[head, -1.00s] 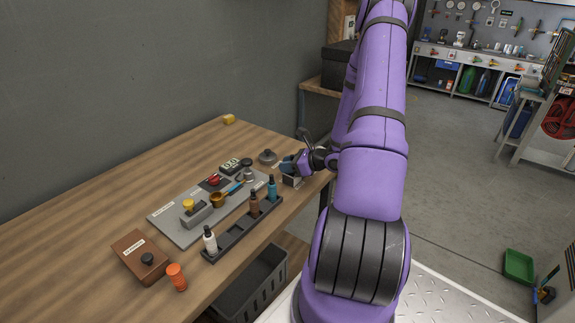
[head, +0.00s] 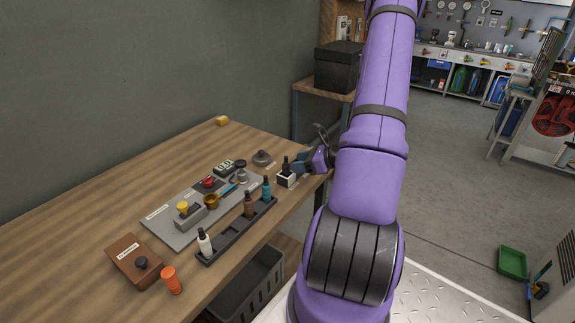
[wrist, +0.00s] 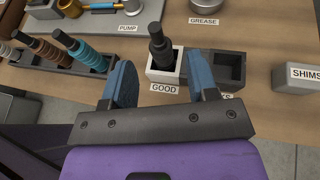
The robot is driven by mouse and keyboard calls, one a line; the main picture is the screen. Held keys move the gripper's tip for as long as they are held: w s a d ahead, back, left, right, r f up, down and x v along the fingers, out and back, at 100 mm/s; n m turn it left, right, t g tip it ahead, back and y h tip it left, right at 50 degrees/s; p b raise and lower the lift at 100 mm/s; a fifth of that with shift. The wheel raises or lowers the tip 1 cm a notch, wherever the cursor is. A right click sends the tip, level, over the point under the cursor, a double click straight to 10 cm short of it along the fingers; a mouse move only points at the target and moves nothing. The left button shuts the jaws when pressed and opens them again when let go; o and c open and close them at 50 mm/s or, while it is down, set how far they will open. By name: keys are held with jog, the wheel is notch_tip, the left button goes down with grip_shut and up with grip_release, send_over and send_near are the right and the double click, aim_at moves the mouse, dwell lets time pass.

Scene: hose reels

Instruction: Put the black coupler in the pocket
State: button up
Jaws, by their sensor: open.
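The black coupler (wrist: 160,48) stands upright in the white-rimmed pocket (wrist: 152,78) labelled GOOD in the wrist view. In the head view the coupler (head: 286,164) stands in the same pocket (head: 286,181) near the table's right end. My gripper (wrist: 160,62) is open, with one blue finger on each side of the coupler in the wrist view and gaps between. In the head view my gripper (head: 303,163) is just right of the coupler, its far finger partly hidden.
A dark empty pocket (wrist: 229,84) adjoins the GOOD pocket; its label is partly hidden. A rack (head: 232,236) holds white, brown and teal couplers. A SHIMS block (wrist: 302,80) lies to the right. A grey board (head: 170,227) with tools is further left.

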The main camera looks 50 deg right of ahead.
jog(key=v, duration=0.4)
jog(key=w+a+r+n+g+y, duration=0.3)
jog(key=a+r+n+g, duration=0.6)
jog(key=a+r+n, duration=1.05)
jog(key=s+a+r+n+t+h, duration=0.1)
jog(key=s+a+r+n+h, duration=0.6)
jog(key=s+a+r+n, duration=0.5)
jog(key=a, duration=0.2)
jog(key=shift+s+a+r+n+t, duration=0.3)
jog(key=shift+s+a+r+n, duration=0.05)
jog(key=shift+s, duration=0.05)
